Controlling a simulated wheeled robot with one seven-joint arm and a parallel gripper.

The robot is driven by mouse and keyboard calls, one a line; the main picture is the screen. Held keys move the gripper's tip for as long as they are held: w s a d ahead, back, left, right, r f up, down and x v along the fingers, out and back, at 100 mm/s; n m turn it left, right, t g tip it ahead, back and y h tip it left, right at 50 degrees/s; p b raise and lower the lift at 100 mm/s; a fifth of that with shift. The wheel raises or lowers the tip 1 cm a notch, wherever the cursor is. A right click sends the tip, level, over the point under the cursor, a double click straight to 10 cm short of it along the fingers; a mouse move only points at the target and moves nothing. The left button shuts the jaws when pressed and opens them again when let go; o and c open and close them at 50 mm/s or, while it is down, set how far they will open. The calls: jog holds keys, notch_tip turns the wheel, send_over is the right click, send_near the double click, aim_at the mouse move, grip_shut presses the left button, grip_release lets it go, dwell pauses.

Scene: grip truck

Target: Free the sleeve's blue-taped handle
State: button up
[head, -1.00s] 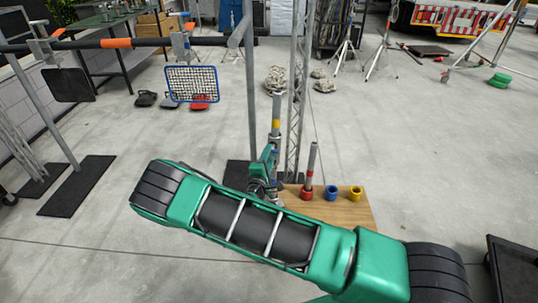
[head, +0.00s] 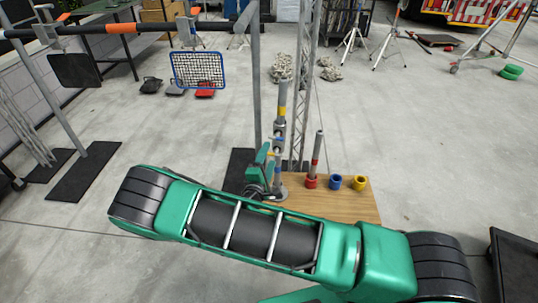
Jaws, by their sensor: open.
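A grey upright post (head: 281,112) with a yellow band near its top stands at the left end of a wooden board (head: 345,210). A sleeve-like section (head: 279,132) sits around it, with a small blue mark (head: 277,140) low on it. I take this mark for the blue-taped handle, but it is too small to be sure. My gripper (head: 272,153) is beside the post on its left, low down and open. Its fingers are small, and I cannot tell whether they touch the handle.
A lattice truss (head: 304,80) and grey pole (head: 256,90) rise behind. Clear floor lies right; a dark cart (head: 515,262) is at lower right.

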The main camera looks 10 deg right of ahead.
aim_at(275, 138)
jog(key=w+d+n, duration=0.2)
jog(key=w+n, duration=0.1)
jog(key=n, duration=0.2)
jog(key=w+d+n, duration=0.2)
jog(key=w+n, duration=0.2)
jog(key=n, duration=0.1)
jog(key=w+d+n, duration=0.1)
jog(key=w+n, duration=0.2)
jog(key=n, duration=0.2)
jog(key=shift+w+d+r, duration=0.15)
jog(key=shift+d+r, duration=0.15)
jog(key=shift+d, duration=0.1)
jog(key=c, duration=1.1)
